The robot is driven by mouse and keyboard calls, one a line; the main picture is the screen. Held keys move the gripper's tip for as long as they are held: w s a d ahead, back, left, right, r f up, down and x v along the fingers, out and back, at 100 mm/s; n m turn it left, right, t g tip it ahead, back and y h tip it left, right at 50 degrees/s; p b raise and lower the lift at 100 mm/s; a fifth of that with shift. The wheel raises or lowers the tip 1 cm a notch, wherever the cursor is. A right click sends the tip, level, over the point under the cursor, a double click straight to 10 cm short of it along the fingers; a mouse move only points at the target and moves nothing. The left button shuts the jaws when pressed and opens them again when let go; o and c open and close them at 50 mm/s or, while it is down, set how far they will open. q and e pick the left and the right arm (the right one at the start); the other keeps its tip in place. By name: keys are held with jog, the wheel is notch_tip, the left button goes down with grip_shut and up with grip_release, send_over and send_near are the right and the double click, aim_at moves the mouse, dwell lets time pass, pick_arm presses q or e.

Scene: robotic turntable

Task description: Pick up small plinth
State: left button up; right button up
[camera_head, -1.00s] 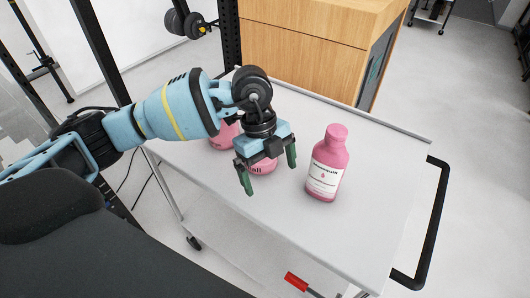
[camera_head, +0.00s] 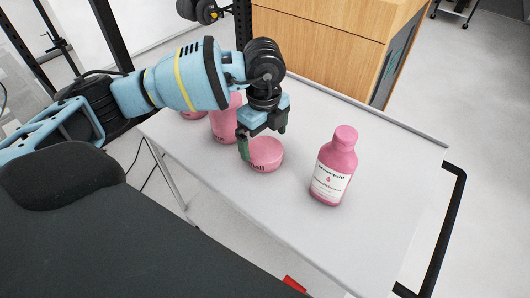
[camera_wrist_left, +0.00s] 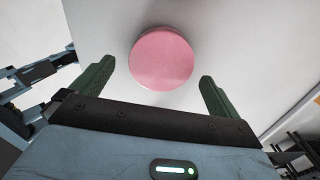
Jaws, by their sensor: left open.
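The small plinth is a short pink cylinder (camera_head: 267,158) on the white table, with partly hidden lettering on its side. In the left wrist view it is a round pink disc (camera_wrist_left: 161,58) just beyond the fingertips, near the middle of the gap. My left gripper (camera_head: 263,140) is open and empty, pointing down over the plinth. One green finger overlaps the plinth's left edge in the head view; whether it touches cannot be told. In the wrist view both fingers (camera_wrist_left: 157,72) stand wide apart. My right gripper is not in view.
A pink bottle with a white label (camera_head: 335,165) stands right of the plinth. A taller pink cylinder (camera_head: 224,124) stands to the left, and another pink piece (camera_head: 192,115) is partly hidden behind my arm. The front of the tabletop (camera_head: 300,222) is clear.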

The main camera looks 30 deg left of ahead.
aim_at(265, 148)
pick_arm(q)
jog(key=shift+w+a+f, duration=0.1)
jog(key=shift+w+f, duration=0.05)
jog(key=shift+f, duration=2.2)
jog(key=c, duration=1)
jog(key=shift+r, duration=0.1)
jog(key=shift+r, duration=0.4)
jog(key=r, duration=0.2)
jog(key=shift+s+a+r, duration=0.1)
jog(key=shift+s+r, duration=0.2)
jog(key=shift+s, duration=0.05)
jog(key=s+a+r, duration=0.1)
jog(key=s+a, duration=0.3)
jog(key=s, duration=1)
jog(key=shift+s+r, duration=0.2)
jog(key=shift+s, duration=0.15)
